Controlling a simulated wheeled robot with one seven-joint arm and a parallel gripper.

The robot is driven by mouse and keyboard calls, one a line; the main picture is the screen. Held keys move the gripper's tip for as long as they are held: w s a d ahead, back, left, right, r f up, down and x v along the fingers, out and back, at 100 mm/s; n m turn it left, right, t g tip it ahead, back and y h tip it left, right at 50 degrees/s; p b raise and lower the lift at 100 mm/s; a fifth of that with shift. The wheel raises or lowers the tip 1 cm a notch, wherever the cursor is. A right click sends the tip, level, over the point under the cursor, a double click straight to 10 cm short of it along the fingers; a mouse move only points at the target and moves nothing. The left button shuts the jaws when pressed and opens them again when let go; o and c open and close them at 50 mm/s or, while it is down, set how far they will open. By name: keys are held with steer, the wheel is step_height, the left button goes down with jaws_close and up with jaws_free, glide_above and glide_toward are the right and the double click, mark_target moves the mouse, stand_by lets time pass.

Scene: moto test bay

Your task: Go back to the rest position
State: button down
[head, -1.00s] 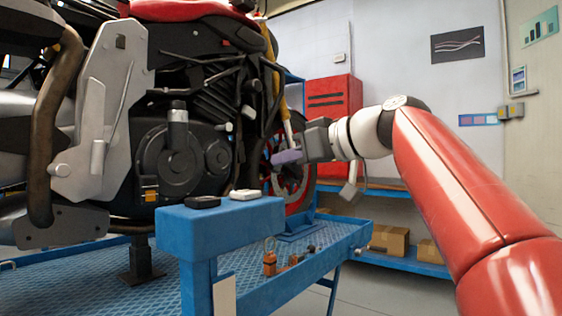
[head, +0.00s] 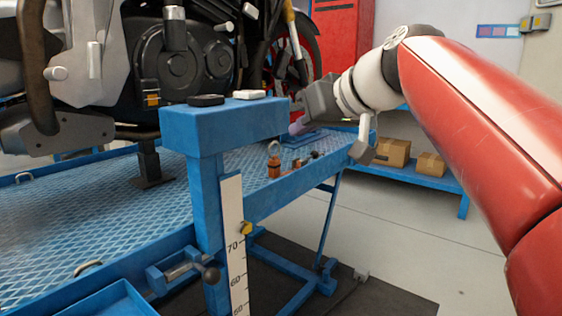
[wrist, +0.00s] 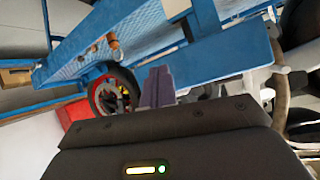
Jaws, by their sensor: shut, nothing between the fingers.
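My gripper (head: 297,127) is at the end of my red and white arm, just right of the blue block-topped post in the head view. Its purple fingers are shut with nothing between them. In the wrist view the closed fingers (wrist: 157,88) point at the blue lift table, which looks tilted there. The gripper holds nothing and appears apart from the post, though the exact gap is hard to tell.
The blue post (head: 225,125) carries a black and a white small object. A motorcycle (head: 180,60) stands on the blue lift table (head: 110,205). A small orange-brown item (head: 273,165) sits near its edge. Cardboard boxes (head: 392,152) lie on a low shelf behind. Open floor lies at right.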

steer(key=s+d+f+m+g+h, duration=0.1)
steer(key=s+d+f+m+h, duration=0.1)
steer(key=s+f, duration=0.5)
steer(key=s+d+f+m+g+h, duration=0.1)
steer(key=s+d+f, duration=0.4)
steer(key=f, duration=0.9)
steer(key=s+d+f+m+g+h, duration=0.1)
steer(key=s+d+f+m+h, duration=0.2)
steer(key=s+f, duration=0.5)
step_height(320, 180, down, 4)
steer(key=shift+s+d+r+h, duration=0.25)
steer(key=shift+s+d+h, duration=0.15)
steer(key=shift+d+h, duration=0.4)
